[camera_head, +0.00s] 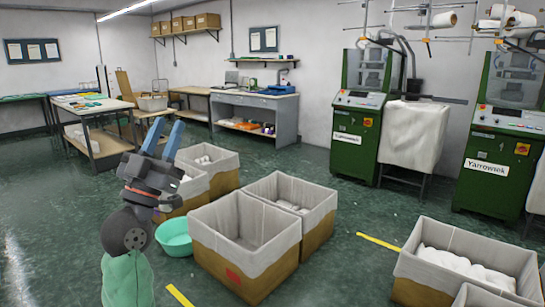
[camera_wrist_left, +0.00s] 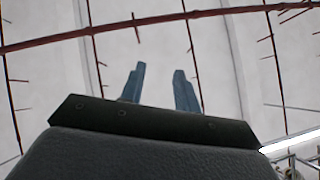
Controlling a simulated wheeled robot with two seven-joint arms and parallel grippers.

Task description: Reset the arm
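My left gripper (camera_head: 163,138) is raised at the left of the head view, with its two blue fingers pointing up. The fingers stand apart with nothing between them. In the left wrist view the gripper (camera_wrist_left: 160,85) is open and empty against a pale ceiling with thin dark red bars. In the head view my left arm stands in front of the crates and partly hides one. My right gripper is in neither view.
An empty grey-lined crate (camera_head: 207,216) stands right of my left arm, with more crates behind it. A teal basin (camera_head: 175,236) sits on the floor. A crate of white goods (camera_head: 408,268) is at the lower right. Green machines (camera_head: 357,112) line the back right.

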